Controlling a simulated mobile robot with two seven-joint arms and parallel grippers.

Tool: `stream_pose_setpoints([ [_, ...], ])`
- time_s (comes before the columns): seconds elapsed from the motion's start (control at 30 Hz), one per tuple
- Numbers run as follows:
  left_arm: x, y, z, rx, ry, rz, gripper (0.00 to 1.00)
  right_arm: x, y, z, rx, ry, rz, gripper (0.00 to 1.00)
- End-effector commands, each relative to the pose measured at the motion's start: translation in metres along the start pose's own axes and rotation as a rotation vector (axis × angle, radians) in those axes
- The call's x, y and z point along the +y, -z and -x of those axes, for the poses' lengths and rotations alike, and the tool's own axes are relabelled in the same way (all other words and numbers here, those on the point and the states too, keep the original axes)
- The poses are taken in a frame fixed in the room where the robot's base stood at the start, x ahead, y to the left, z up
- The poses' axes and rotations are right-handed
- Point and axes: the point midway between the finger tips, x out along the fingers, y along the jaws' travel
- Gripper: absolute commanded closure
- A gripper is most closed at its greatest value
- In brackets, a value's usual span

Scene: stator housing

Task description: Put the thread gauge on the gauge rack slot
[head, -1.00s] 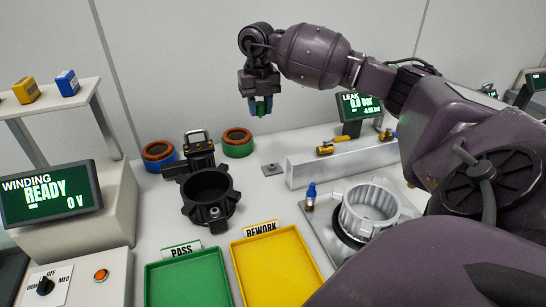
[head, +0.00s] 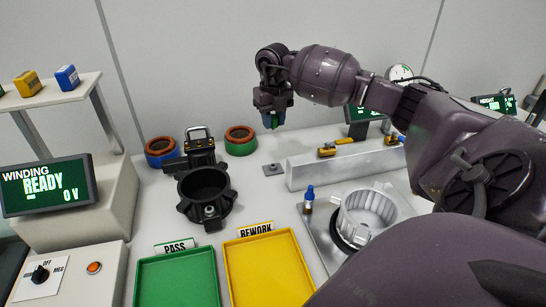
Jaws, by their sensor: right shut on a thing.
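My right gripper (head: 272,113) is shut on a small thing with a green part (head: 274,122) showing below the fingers. I take it to be the thread gauge; most of it is hidden by the fingers. It hangs in the air above the back of the bench. The long light-grey block (head: 345,171) at the right looks like the gauge rack. Yellow-handled gauges (head: 327,152) lie on its top. The gripper is above and to the left of this block in the picture, apart from it. I cannot make out the slot. My left gripper is not in view.
A small grey plate (head: 273,170) lies left of the block. A black housing (head: 207,195), a silver ring-shaped housing (head: 368,213) and a blue-topped bottle (head: 309,198) stand on the bench. Green (head: 178,281) and yellow (head: 268,270) trays are in front. My right arm covers the right side.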

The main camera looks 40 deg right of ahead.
Motion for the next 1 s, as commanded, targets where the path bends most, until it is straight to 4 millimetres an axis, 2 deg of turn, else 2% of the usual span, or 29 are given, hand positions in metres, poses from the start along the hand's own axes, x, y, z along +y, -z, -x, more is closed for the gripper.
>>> stream_pose_setpoints([
  [0.1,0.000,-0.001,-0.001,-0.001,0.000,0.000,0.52,0.001,0.001,-0.028,0.004,-0.001,0.001,0.94],
  [0.3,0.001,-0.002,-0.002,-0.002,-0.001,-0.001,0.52,0.001,0.000,-0.068,0.003,-0.001,0.000,0.94],
  [0.43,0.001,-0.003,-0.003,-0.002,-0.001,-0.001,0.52,0.001,0.000,-0.082,0.001,-0.001,0.001,0.94],
  [0.67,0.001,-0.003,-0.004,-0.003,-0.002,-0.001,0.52,0.000,0.000,-0.094,0.001,0.000,0.000,0.94],
  [0.9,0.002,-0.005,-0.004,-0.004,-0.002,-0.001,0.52,0.001,0.000,-0.126,0.002,-0.001,-0.001,0.94],
  [1.0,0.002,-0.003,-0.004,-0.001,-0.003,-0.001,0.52,0.000,0.000,-0.131,0.000,0.000,0.000,0.94],
])
